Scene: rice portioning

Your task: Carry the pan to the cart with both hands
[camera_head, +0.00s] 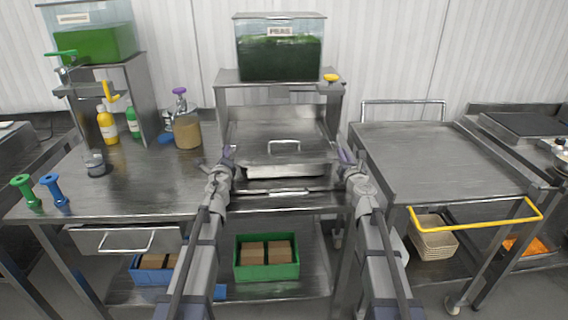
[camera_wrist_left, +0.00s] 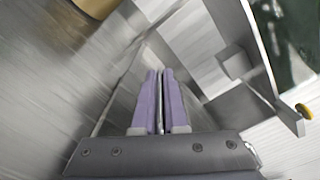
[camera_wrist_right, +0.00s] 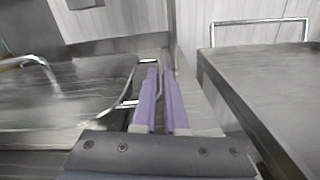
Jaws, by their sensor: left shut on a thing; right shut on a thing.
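A metal pan (camera_head: 258,171) with a shiny lid (camera_head: 262,152) and a bar handle on top is at the middle station, below the dispenser labelled peas. My left gripper (camera_head: 226,157) is at its left side, shut on the pan's side handle. In the left wrist view the purple fingers (camera_wrist_left: 161,75) close on a thin metal piece. My right gripper (camera_head: 350,159) is at its right side, shut on the other handle; the fingers show in the right wrist view (camera_wrist_right: 160,75). The cart (camera_head: 430,160), with a yellow handle (camera_head: 470,226), stands to the right with a bare top.
The left table (camera_head: 130,190) holds bottles, a brown tub (camera_head: 188,131) and green and blue handles. The peas dispenser (camera_head: 280,48) stands behind the pan. A green crate (camera_head: 266,277) with brown boxes sits on the lower shelf. Another counter (camera_head: 515,125) is beyond the cart.

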